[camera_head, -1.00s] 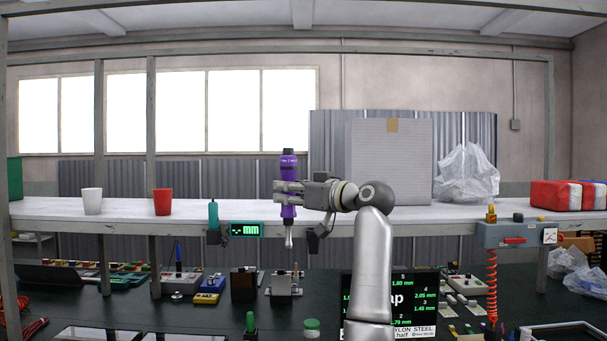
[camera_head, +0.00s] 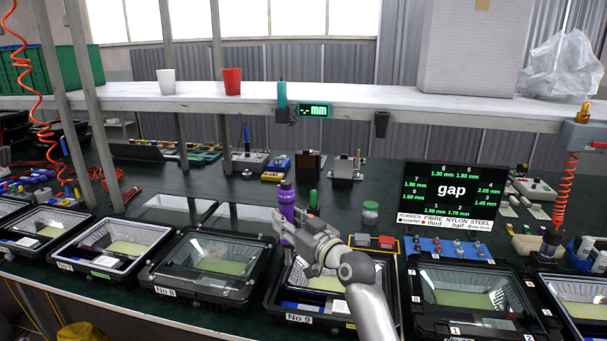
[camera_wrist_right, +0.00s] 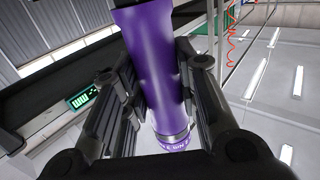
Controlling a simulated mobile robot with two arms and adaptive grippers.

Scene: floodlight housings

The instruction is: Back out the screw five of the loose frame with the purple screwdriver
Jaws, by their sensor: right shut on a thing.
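The purple screwdriver (camera_head: 287,203) stands roughly upright in my right gripper (camera_head: 288,228), above the back edge of the housing No 9 (camera_head: 268,290). The right wrist view shows both fingers (camera_wrist_right: 158,100) shut on its purple handle (camera_wrist_right: 155,65). Screw five cannot be made out. My left gripper is not in view.
More housings stand in a row, including No 8 (camera_head: 176,268). A blue block with several knobs (camera_head: 436,247) and a gap display (camera_head: 452,194) are behind the numbered housing. A shelf (camera_head: 350,114) crosses behind. Red coiled hoses hang at both sides.

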